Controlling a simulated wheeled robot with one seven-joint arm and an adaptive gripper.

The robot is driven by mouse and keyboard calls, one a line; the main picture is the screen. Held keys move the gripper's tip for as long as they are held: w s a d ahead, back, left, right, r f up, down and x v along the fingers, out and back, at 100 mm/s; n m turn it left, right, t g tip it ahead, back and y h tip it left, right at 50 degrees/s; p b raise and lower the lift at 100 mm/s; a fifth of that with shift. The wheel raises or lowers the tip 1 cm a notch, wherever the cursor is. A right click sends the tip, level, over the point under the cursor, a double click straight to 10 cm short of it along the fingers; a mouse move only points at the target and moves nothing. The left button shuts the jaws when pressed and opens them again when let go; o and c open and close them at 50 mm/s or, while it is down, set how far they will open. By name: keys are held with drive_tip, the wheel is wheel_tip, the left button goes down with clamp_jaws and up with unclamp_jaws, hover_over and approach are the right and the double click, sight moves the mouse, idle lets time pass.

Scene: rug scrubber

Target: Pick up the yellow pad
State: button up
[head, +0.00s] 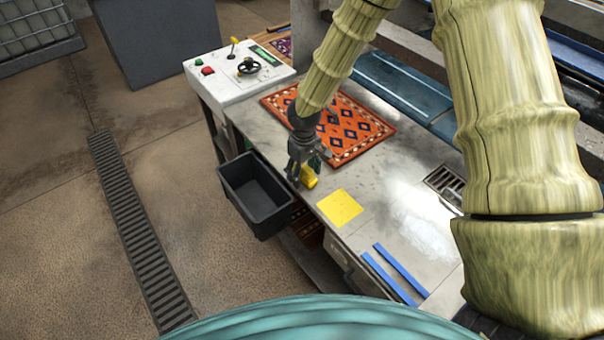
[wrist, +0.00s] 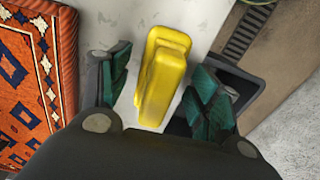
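A yellow block-like pad (head: 309,178) with a raised, narrower part along its top is at the front edge of the grey bench, by my gripper (head: 301,174). In the wrist view the yellow pad (wrist: 164,76) is between the two green-lined fingers of my gripper (wrist: 160,78), with a gap on each side. The gripper is open and looks down over it. In the head view the fingers partly hide the pad. A flat yellow square (head: 340,207) lies on the bench just right of the gripper; I cannot tell whether it is a marking or a thin sheet.
An orange patterned rug (head: 357,128) lies on the bench (head: 395,205) behind the gripper. A black bin (head: 258,194) hangs at the bench's front edge, left of the gripper. A control box (head: 236,75) stands at the far left; blue strips (head: 400,268) lie nearer.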

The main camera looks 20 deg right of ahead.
drive_tip(key=c, duration=0.9)
drive_tip(key=shift+c, duration=0.2)
drive_tip(key=shift+r+b, duration=0.75)
drive_tip(key=shift+r, duration=0.4)
drive_tip(key=s+a+r+b, duration=0.2)
drive_tip(key=s+a+b, duration=0.4)
drive_tip(key=a, duration=0.7)
drive_tip(key=s, duration=0.2)
drive_tip(key=shift+s+a+r, duration=0.25)
drive_tip(key=shift+s+r, duration=0.1)
drive_tip(key=shift+o, duration=1.2)
drive_tip(key=shift+f, duration=0.1)
drive_tip(key=shift+c, duration=0.5)
